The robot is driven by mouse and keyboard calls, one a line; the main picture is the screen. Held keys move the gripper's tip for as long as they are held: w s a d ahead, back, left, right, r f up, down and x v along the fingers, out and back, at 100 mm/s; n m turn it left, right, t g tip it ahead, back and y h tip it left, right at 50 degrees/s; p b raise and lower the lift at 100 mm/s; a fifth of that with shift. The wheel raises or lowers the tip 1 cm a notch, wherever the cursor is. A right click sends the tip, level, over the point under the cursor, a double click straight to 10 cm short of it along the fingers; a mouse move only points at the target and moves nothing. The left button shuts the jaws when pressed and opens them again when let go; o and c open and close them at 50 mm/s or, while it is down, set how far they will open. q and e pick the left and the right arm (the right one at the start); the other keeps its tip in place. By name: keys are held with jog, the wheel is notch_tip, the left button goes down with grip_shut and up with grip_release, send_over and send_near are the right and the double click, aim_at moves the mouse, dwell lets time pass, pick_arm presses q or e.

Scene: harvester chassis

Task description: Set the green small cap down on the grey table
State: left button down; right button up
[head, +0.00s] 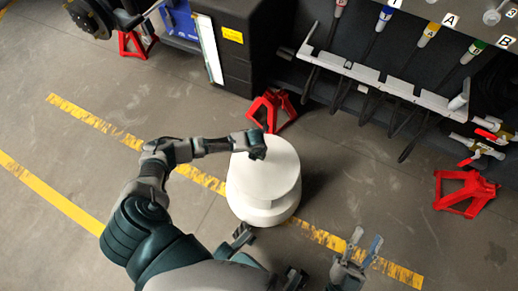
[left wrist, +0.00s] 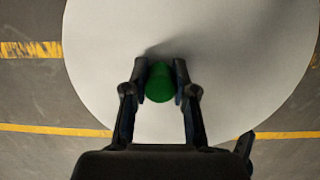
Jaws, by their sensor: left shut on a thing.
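The round grey table (head: 275,177) looks pale, almost white, and stands in the middle of the head view; its top also fills much of the left wrist view (left wrist: 235,60). My left gripper (head: 258,150) is over the far part of the tabletop. In the left wrist view my left gripper (left wrist: 160,80) is shut on the green small cap (left wrist: 160,83), with a finger on each side. The cap is hidden in the head view. I cannot tell whether it touches the tabletop. My right gripper (head: 366,243) is open and empty, low right of the table.
Red jack stands (head: 272,110) are on the floor behind the table and at the right (head: 466,192). The dark chassis carries a pale rail (head: 385,82) with hoses and coloured, lettered fittings above it. The tabletop around the cap is clear.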

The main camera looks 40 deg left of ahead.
pick_arm(q)
jog(key=shift+s+a+f, duration=0.1)
jog(key=shift+a+f, duration=0.15)
jog(key=shift+f, duration=0.2)
jog(key=shift+s+d+f+b, duration=0.25)
jog(key=shift+f+b, duration=0.15)
jog(key=shift+b, duration=0.1)
jog(key=shift+s+f, duration=0.15)
jog(key=shift+f, duration=0.05)
jog(key=c, duration=1)
grip_release()
jog(key=shift+f, duration=0.1)
jog(key=shift+o, duration=0.9)
jog(key=shift+w+a+f, duration=0.1)
jog(key=shift+w+f, duration=0.15)
jog(key=shift+f, duration=0.15)
jog(key=shift+w, duration=0.1)
jog(key=shift+a+r, duration=0.1)
jog(key=shift+r, duration=0.2)
jog(key=shift+r, duration=0.15)
